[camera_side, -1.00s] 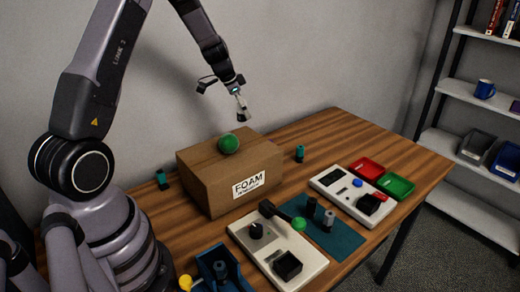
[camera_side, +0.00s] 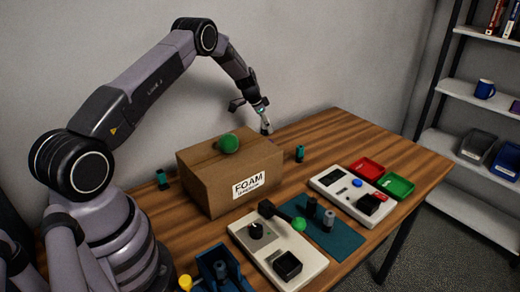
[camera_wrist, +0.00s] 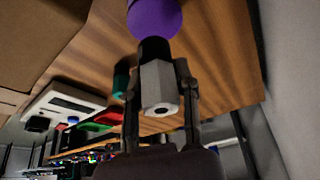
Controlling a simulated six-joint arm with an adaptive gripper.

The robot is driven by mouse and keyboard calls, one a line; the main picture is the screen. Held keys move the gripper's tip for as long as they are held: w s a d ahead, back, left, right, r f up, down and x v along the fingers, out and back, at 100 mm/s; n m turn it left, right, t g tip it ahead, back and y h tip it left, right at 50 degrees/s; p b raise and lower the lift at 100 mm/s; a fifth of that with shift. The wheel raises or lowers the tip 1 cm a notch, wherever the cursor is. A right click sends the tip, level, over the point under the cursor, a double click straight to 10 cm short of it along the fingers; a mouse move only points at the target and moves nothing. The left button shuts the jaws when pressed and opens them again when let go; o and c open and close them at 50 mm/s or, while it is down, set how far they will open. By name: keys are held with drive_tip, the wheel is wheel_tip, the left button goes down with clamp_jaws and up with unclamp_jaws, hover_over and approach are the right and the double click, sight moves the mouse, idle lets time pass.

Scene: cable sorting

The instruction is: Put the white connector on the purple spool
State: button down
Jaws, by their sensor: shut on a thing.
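The white connector (camera_wrist: 157,80) is a pale faceted block with a round hole in its near end, held between the two fingers of my gripper (camera_wrist: 157,72). A black section (camera_wrist: 154,49) lies between it and the purple spool (camera_wrist: 153,17), which shows as a rounded purple shape at the top of the wrist view. I cannot tell whether the black section belongs to the connector or the spool, or whether the parts touch. In the side view my gripper (camera_side: 266,127) is low, behind the box, with a pale piece at its tip.
A teal-and-black piece (camera_side: 299,153) stands right of the box. Control panels, a teal mat (camera_side: 344,240) and red and green trays lie nearer the front.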

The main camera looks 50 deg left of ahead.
sight(268, 134)
drive_tip(key=shift+w+f, duration=0.2)
drive_tip(key=shift+f, duration=0.15)
drive_tip(key=shift+a+f, duration=0.1)
drive_tip(key=shift+f, duration=1.35)
drive_tip(key=shift+f, duration=0.2)
drive_tip(key=c, duration=0.8)
unclamp_jaws()
drive_tip(key=shift+c, duration=0.2)
drive_tip(key=shift+r, duration=0.1)
